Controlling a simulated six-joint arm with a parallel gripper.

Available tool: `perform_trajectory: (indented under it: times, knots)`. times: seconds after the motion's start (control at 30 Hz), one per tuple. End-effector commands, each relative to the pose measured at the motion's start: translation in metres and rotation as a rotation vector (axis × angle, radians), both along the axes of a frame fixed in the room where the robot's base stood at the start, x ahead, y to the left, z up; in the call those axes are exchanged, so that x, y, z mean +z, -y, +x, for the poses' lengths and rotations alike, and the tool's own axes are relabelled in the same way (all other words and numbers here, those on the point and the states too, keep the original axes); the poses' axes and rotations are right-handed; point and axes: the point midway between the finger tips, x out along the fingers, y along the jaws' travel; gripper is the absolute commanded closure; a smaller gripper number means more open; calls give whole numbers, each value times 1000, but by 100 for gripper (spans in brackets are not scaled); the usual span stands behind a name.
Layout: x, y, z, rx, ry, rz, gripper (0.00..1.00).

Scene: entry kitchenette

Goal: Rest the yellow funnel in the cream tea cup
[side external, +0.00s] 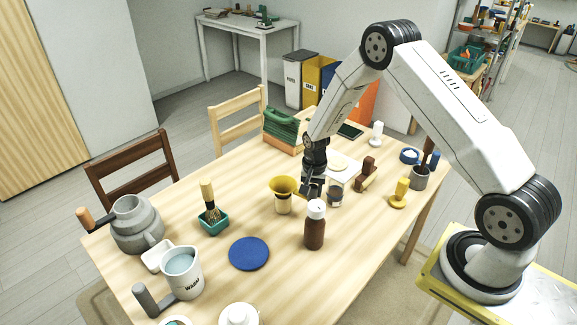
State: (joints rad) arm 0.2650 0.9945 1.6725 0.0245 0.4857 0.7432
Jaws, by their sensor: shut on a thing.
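The yellow funnel (285,184) is upright, wide mouth up, right at the top of the cream tea cup (284,206). Its lower part is hidden by the cup, so the spout appears to be inside it. I cannot tell whether the funnel's weight rests on the cup. The cup stands on the wooden table. My gripper (304,191) is at the funnel's right side, pointing down, and is shut on the funnel's edge. The fingertips are small and partly hidden.
A brown bottle with a white cap (314,228) stands close in front of my gripper. A small dark-banded jar (335,196) is just right. A blue disc (249,254) lies front left, and a teal dish with a brush (213,221) stands left. Table between is clear.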

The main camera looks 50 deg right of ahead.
Motion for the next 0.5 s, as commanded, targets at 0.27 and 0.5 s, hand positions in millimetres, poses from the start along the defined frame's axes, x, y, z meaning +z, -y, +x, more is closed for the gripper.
perform_trajectory:
  times: [0.27,0.5]
  knots:
    - [-4,0,0,0,0,0,100]
    - [-7,0,0,0,1,0,100]
